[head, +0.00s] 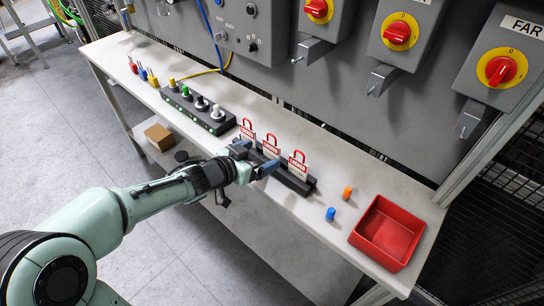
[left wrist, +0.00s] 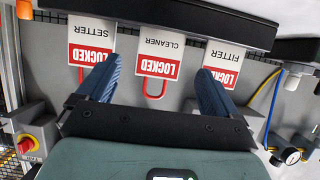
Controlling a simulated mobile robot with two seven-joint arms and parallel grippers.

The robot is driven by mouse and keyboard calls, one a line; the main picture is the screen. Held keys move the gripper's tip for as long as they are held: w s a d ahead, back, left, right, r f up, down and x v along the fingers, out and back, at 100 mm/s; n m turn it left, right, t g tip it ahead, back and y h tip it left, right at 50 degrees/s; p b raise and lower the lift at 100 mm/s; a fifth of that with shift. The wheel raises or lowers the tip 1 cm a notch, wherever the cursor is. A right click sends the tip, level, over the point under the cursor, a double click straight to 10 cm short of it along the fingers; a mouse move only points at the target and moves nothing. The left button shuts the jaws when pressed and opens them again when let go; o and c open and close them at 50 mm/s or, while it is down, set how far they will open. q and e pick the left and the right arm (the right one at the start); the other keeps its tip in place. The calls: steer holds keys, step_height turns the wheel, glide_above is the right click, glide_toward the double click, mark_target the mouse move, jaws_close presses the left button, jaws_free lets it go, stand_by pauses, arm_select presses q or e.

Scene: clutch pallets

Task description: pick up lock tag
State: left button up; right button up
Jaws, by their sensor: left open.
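Three white lock tags with red shackles and "LOCKED" labels stand in a black rack (head: 297,185) on the bench. In the left wrist view they appear upside down: the SETTER tag (left wrist: 91,45), the CLEANER tag (left wrist: 161,55) and the FITTER tag (left wrist: 223,62). In the head view there are a left tag (head: 247,130), a middle tag (head: 271,147) and a right tag (head: 299,165). My left gripper (head: 254,159) is open on the near side of the rack. In the left wrist view its fingers (left wrist: 158,82) flank the CLEANER tag, with gaps. Contact is not visible. My right gripper is out of view.
A red tray (head: 389,232) stands on the bench (head: 330,190) at right. An orange cylinder (head: 347,193) and a blue one (head: 330,213) stand left of it. A black block with knobs (head: 199,108) is left of the rack. Switch boxes (head: 405,28) hang behind.

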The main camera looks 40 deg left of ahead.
mark_target(271, 150)
arm_select(q)
steer(key=b+x, duration=0.1)
steer(key=x, duration=0.4)
steer(key=shift+b, duration=0.4)
steer(key=shift+w+f, duration=0.15)
steer(key=shift+w, duration=0.3)
steer(key=c, duration=1)
